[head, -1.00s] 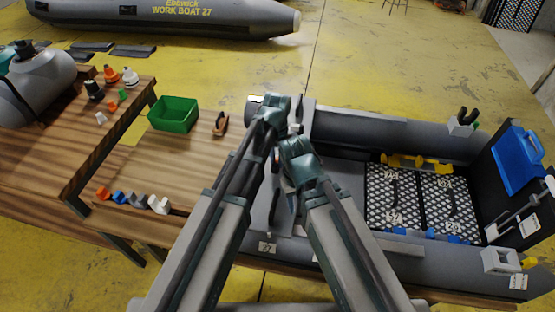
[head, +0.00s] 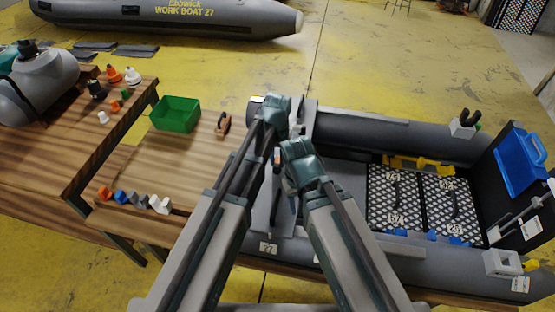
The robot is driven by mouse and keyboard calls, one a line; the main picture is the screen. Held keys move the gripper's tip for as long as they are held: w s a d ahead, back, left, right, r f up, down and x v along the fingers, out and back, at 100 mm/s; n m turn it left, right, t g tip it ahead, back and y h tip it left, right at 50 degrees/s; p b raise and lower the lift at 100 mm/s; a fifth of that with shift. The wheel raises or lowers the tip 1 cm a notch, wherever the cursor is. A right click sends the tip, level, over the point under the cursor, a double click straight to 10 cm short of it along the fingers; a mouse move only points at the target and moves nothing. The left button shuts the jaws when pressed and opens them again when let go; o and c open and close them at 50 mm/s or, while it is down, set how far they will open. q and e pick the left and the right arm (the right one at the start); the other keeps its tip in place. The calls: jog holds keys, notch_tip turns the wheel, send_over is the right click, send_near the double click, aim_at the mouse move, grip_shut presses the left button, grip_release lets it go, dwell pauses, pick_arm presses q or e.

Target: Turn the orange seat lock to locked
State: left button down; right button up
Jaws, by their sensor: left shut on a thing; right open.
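The grey inflatable boat (head: 375,130) lies on the bench at the right, with a grey cross seat (head: 303,122) near my grippers. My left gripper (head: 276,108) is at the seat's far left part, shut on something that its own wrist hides. My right gripper (head: 289,158) is just nearer and slightly right, open, its fingers mostly hidden by its wrist. A tiny orange-brown patch (head: 277,156) shows between the two arms. I cannot tell whether it is the orange seat lock, and I cannot read a lock position.
A green bin (head: 176,114) and a brown-handled tool (head: 222,124) stand on the bench to the left. Patterned panels (head: 395,198) and a blue case (head: 523,160) are in the boat's right part.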

aim_at(277, 162)
pick_arm(q)
jog(key=c, duration=0.8)
grip_release()
jog(key=shift+o, duration=0.2)
jog(key=shift+r, duration=0.1)
pick_arm(e)
jog(key=shift+r, duration=0.15)
pick_arm(q)
notch_tip(277, 162, up, 14)
jog(key=p, duration=1.3)
jog(key=shift+f+p, duration=0.2)
jog(key=shift+p, duration=0.2)
pick_arm(e)
notch_tip(277, 162, up, 14)
jog(key=shift+f, duration=0.25)
pick_arm(q)
jog(key=s+a+m, duration=0.1)
jog(key=s+a, duration=0.1)
jog(key=s, duration=0.6)
jog(key=s+a+y, duration=0.1)
jog(key=s+a, duration=0.2)
jog(key=s, duration=0.5)
jog(key=shift+s+m, duration=0.2)
jog(key=shift+m, duration=0.2)
